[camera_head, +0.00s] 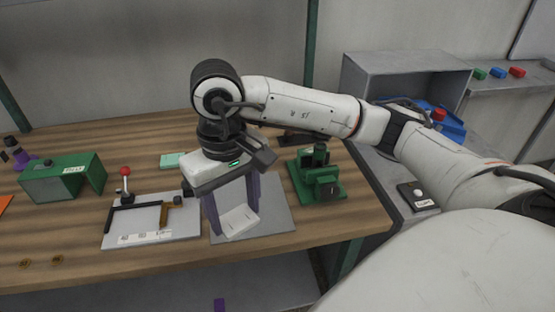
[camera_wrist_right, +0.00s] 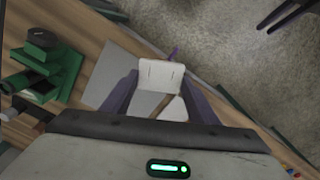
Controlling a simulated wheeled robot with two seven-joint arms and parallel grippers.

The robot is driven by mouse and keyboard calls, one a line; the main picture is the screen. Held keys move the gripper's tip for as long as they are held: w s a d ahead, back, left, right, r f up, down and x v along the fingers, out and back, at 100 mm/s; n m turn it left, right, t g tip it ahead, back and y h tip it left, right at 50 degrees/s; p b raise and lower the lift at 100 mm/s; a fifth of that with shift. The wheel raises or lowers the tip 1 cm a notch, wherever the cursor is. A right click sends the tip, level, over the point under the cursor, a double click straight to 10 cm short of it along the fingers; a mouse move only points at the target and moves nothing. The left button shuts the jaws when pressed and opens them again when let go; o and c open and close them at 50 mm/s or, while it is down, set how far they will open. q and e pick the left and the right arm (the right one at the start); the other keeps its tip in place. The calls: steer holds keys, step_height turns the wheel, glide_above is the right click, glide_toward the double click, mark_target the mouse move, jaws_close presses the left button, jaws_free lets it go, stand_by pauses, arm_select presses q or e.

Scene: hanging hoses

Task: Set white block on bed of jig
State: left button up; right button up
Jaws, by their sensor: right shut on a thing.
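The white block (camera_head: 238,221) is between the purple fingers of my right gripper (camera_head: 234,215), which is shut on it. The block also shows between the fingertips in the right wrist view (camera_wrist_right: 160,75). In the head view it appears over the grey mat; its height above the mat is hard to tell. The jig (camera_head: 183,230) is left of the gripper, a light grey plate with a black L-shaped fence, an orange-brown piece, a red-knobbed lever and a label along its front edge. My left gripper is not in view.
The grey mat (camera_head: 281,217) lies right of the jig. A green machine (camera_head: 319,180) stands at its right, and a green box (camera_head: 64,179) at the left. A mint block (camera_head: 173,160) lies behind the jig. Two brass rings lie at front left. The table's front edge is close.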

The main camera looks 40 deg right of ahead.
steer(key=w+d+m, duration=0.5)
steer(key=w+d, duration=0.4)
step_height(320, 180, down, 5)
steer(key=shift+d+r, duration=0.15)
steer(key=shift+f, duration=2.15)
steer(key=shift+f+b, duration=0.2)
steer(key=shift+b, duration=0.1)
steer(key=o, duration=1)
steer(key=shift+r, duration=0.1)
